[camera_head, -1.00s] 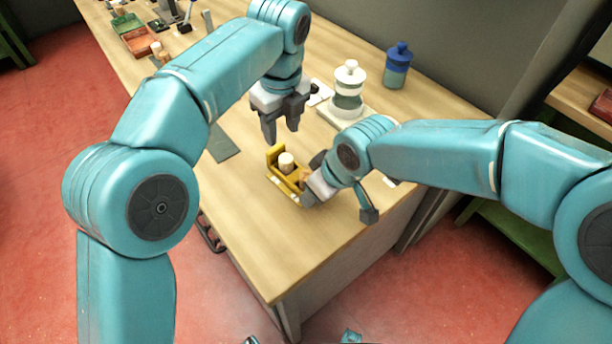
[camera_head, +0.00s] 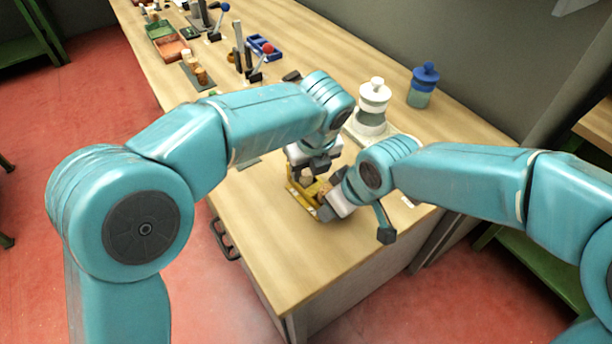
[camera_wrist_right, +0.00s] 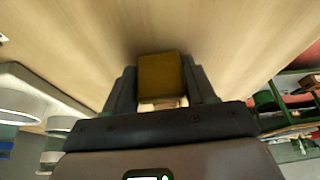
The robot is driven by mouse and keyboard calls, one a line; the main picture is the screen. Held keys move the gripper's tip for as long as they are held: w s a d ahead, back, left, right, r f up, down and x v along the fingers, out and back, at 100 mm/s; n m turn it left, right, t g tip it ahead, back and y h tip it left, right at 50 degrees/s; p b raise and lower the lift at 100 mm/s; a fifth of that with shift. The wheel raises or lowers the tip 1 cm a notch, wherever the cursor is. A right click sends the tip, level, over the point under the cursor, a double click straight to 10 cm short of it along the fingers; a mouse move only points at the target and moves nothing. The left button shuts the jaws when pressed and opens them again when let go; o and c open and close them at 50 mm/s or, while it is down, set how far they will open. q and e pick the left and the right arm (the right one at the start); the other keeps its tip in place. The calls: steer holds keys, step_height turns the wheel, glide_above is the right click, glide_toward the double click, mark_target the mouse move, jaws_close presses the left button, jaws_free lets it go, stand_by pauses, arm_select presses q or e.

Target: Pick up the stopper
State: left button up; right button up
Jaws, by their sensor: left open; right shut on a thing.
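A yellow holder (camera_head: 297,197) is over the near part of the table, largely covered by my two grippers. My right gripper (camera_head: 329,204) is at its right end. In the right wrist view, a mustard-yellow block, seemingly the holder (camera_wrist_right: 160,74), sits between the closed right fingers, with a paler strip at its near edge. My left gripper (camera_head: 315,168) is open and points down over the holder. The pale round stopper, seen standing in the holder earlier, is now hidden behind the left gripper. I cannot tell whether the left fingers touch it.
A white-lidded jar (camera_head: 373,99) stands behind my grippers, and a blue-lidded jar (camera_head: 423,86) stands farther right. Levers, a blue tray (camera_head: 264,47) and cork pieces (camera_head: 201,75) lie farther back on the left. The table's front corner is clear.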

mark_target(307, 172)
arm_select(q)
steer(key=shift+x, duration=0.95)
steer(key=c, duration=0.8)
arm_select(e)
steer(key=o, duration=1.3)
arm_select(q)
step_height(307, 172, up, 10)
